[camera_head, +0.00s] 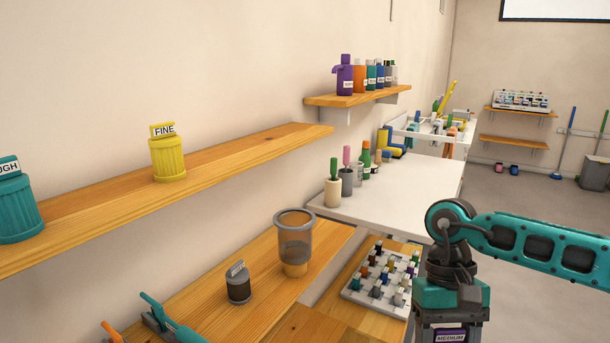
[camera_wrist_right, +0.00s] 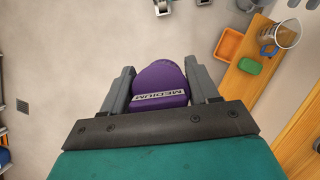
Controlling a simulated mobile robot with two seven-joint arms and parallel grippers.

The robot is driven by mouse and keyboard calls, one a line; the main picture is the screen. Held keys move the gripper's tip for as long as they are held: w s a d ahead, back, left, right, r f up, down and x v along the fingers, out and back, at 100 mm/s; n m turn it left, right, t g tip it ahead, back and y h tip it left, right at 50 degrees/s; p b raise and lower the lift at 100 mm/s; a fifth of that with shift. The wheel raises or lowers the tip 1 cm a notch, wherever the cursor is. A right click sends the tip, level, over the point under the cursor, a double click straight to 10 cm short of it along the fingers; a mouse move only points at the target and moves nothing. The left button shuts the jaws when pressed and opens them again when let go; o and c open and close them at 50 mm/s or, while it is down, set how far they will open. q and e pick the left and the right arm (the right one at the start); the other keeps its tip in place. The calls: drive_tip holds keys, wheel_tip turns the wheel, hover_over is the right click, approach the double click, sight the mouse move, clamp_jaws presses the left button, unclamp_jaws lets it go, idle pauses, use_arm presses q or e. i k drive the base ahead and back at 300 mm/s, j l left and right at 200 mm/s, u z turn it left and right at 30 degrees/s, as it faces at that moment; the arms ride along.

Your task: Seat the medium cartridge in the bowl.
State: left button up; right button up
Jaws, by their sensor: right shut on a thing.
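My right gripper (camera_head: 450,322) is shut on the purple medium cartridge (camera_wrist_right: 160,84), labelled MEDIUM, in the right wrist view. The cartridge sits between both fingers. In the head view only its label and a strip of it (camera_head: 450,337) show at the bottom edge. The bowl (camera_head: 295,240) is a clear grey open-topped cup, upright on a tan base on the lower wooden shelf, left of my right gripper and apart from it. It seems to show also at the upper right of the right wrist view (camera_wrist_right: 284,34). My left gripper is not in view.
A dark canister (camera_head: 238,287) with a tag stands left of the bowl. The yellow FINE cartridge (camera_head: 168,158) and a teal cartridge (camera_head: 17,208) stand on the upper shelf (camera_head: 240,150). A rack of small coloured parts (camera_head: 383,280) lies between the bowl and my right arm.

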sight(295, 254)
drive_tip(key=i+l, duration=0.2)
drive_tip(key=l, duration=0.15)
drive_tip(key=i+l, duration=0.2)
drive_tip(key=l, duration=0.2)
drive_tip(key=i+l+u, duration=0.1)
drive_tip(key=l, duration=0.25)
drive_tip(key=i+l+u, duration=0.15)
drive_tip(key=l, duration=0.2)
drive_tip(key=u, duration=1.25)
drive_tip(key=i+l, duration=0.05)
